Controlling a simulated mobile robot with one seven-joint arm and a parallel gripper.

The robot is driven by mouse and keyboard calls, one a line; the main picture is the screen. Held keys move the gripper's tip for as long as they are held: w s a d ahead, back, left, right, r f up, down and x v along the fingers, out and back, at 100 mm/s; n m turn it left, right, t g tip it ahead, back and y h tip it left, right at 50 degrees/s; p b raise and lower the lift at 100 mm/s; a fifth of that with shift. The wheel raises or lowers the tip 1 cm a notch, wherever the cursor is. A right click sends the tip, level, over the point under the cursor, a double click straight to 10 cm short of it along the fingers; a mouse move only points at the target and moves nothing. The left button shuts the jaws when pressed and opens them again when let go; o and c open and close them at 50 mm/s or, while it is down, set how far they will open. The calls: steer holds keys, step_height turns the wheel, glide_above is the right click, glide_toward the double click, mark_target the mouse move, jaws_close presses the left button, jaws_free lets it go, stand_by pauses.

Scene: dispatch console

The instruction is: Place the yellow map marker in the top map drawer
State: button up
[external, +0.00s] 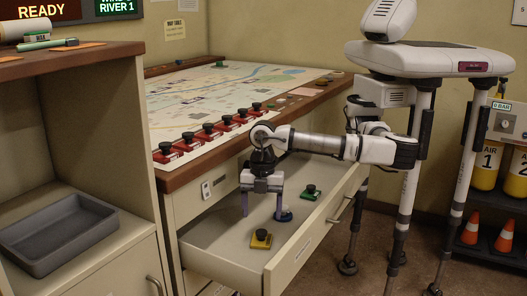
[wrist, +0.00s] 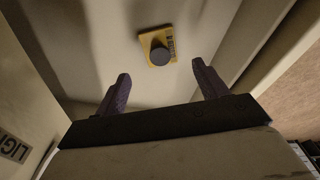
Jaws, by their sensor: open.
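The yellow map marker (external: 261,240), a yellow square base with a dark knob, sits upright on the floor of the open map drawer (external: 308,238), near its front left. It also shows in the wrist view (wrist: 158,48), beyond the fingertips and roughly centred between them. My gripper (external: 264,213) is open, pointing down over the drawer, with nothing between its fingers. In the wrist view my gripper (wrist: 162,85) shows both purple fingers spread, apart from the yellow marker. The drawer is pulled out below the map table.
A green marker (external: 311,192) and a blue marker (external: 284,215) are also in the drawer; the blue one appears close to my right finger. Several red markers (external: 209,132) line the map table's edge.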

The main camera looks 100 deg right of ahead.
steer(key=r, duration=0.5)
steer(key=shift+s+d, duration=0.1)
steer(key=shift+d, duration=0.2)
steer(key=shift+o, duration=0.3)
